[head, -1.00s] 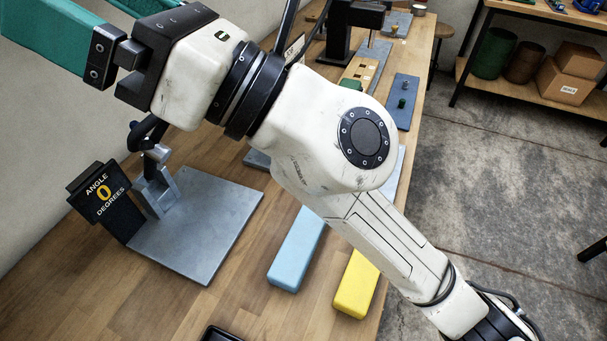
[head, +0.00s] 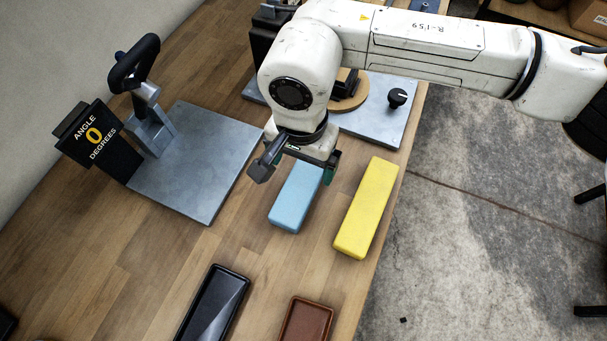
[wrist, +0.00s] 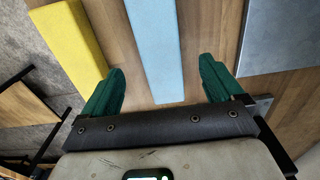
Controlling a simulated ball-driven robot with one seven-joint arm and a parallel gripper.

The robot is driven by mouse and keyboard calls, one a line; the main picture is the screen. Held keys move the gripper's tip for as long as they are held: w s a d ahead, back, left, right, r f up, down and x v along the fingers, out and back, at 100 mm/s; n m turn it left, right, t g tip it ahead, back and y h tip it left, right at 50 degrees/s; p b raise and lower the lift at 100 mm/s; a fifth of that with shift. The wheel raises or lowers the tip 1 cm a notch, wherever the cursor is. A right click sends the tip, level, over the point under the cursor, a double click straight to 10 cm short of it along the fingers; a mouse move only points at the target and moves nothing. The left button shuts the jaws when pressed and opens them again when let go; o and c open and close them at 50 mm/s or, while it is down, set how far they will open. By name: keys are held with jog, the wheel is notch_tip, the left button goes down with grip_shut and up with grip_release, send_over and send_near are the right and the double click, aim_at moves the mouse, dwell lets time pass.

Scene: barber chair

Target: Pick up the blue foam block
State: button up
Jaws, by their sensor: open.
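The blue foam block (head: 293,203) is a long light-blue bar lying flat on the wooden bench, its far end hidden under my gripper in the head view. My gripper (head: 295,171) is above that far end. In the wrist view the blue foam block (wrist: 156,50) runs away between the two green fingertips of my gripper (wrist: 158,85). The fingers are apart and nothing is between them in their grip. I cannot tell the exact height above the block.
A yellow block (head: 366,210) lies parallel to the right, near the bench's edge; it also shows in the wrist view (wrist: 71,40). A grey plate (head: 200,160) with an angle sign (head: 95,138) stands left. Black (head: 214,305) and brown (head: 306,322) trays lie in front.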

aim_at(304, 177)
jog(key=shift+w+d+f+p, duration=0.15)
jog(key=shift+f+p, duration=0.25)
jog(key=shift+f, duration=1.45)
jog(key=shift+w+f+p, duration=0.15)
jog(key=shift+f+p, duration=0.25)
jog(key=shift+f, duration=1.45)
jog(key=shift+c, duration=0.4)
jog(key=c, duration=1)
jog(key=shift+o, duration=0.2)
jog(key=shift+r, duration=0.15)
